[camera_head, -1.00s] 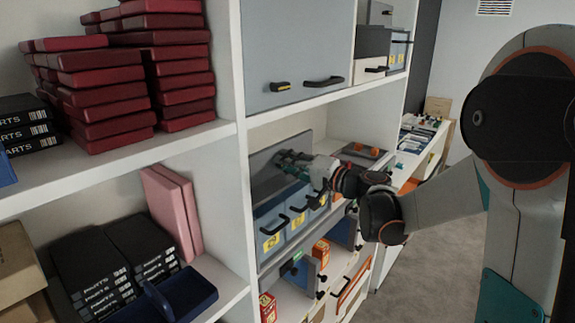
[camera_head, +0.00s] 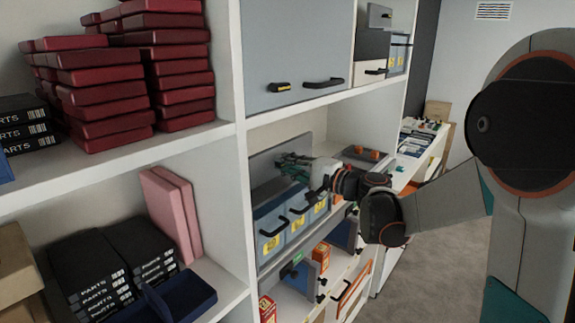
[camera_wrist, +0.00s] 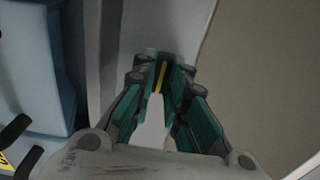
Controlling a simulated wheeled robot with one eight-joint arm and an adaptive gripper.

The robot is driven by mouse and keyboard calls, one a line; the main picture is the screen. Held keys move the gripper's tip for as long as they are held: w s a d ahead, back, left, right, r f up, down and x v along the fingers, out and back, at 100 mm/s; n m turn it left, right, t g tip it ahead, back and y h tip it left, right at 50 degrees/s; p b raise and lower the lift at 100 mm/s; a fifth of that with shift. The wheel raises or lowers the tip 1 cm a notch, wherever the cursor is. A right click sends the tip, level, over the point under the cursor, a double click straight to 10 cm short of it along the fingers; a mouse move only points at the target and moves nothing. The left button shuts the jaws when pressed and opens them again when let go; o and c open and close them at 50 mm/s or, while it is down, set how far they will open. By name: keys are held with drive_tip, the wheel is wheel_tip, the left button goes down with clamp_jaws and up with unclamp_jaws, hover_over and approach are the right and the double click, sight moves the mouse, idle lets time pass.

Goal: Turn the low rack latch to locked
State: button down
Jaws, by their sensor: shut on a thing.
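My gripper (camera_head: 289,166) reaches into the middle shelf bay, in front of a grey panel (camera_head: 268,170) and just above the blue bins. In the wrist view its teal fingers (camera_wrist: 161,78) are close together, shut on a thin piece with a yellow strip (camera_wrist: 161,76). The fingers hide most of that piece, so I cannot tell whether it is the latch or how it is turned. A dark knob with a green mark (camera_head: 296,258) is on a small grey panel on the shelf below. I cannot tell whether it is the low rack latch.
Blue bins (camera_head: 270,243) with black handles and yellow labels stand right under my gripper. A white upright (camera_head: 240,190) is to their left. Red and orange boxes (camera_head: 267,309) stand on the shelf below.

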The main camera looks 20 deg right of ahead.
drive_tip(key=c, duration=1.6)
unclamp_jaws()
drive_tip(key=v, duration=1.2)
